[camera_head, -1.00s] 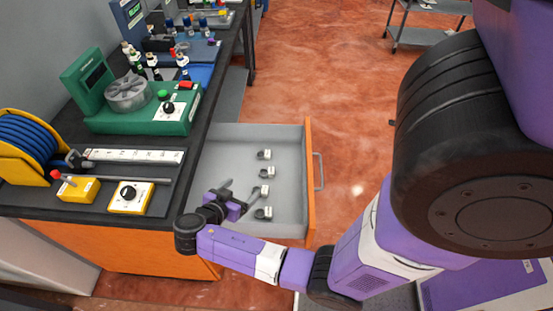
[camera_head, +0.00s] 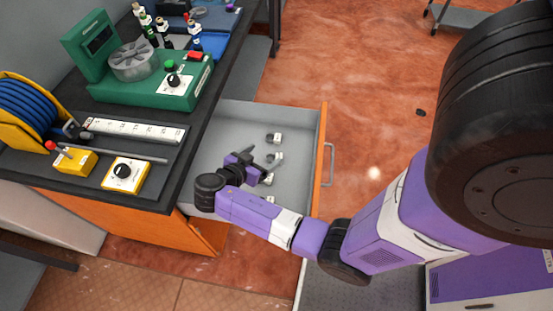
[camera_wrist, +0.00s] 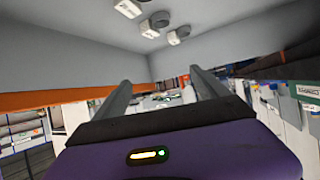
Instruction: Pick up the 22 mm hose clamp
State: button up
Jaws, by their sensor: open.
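Several small hose clamps with white labels lie in a row in the open grey drawer (camera_head: 220,125). In the head view I see a far clamp (camera_head: 274,138), a second clamp (camera_head: 275,157), a third (camera_head: 266,178) and a near one (camera_head: 270,198) partly hidden by my arm. The labels are too small to read, so I cannot tell which is 22 mm. My gripper (camera_head: 263,157) is open and empty, over the drawer beside the middle clamps. In the wrist view its two fingers (camera_wrist: 160,75) are apart with nothing between them, and clamps (camera_wrist: 155,21) show beyond them near the top edge.
The drawer's orange front (camera_head: 321,160) with its handle is on the right. The dark bench top (camera_head: 185,150) borders the drawer on the left, carrying a green machine (camera_head: 150,85), a blue hose reel (camera_head: 25,105) and yellow control boxes (camera_head: 124,173). Red floor lies beyond.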

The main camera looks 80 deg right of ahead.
jog(key=b, duration=0.8)
send_near(276, 156)
jog(key=shift+s+a+f, duration=0.15)
jog(key=shift+f, duration=0.5)
jog(key=shift+p+x, duration=0.45)
jog(key=shift+x, duration=0.7)
jog(key=d, duration=0.2)
jog(key=d+f+p, duration=0.1)
jog(key=d, duration=0.1)
jog(key=shift+s, duration=0.35)
jog(key=shift+s+d+f, duration=0.15)
jog(key=shift+d+f, duration=0.25)
jog(key=shift+d, duration=0.15)
jog(key=c, duration=1.4)
jog(key=shift+r, duration=0.1)
jog(key=shift+c, duration=0.2)
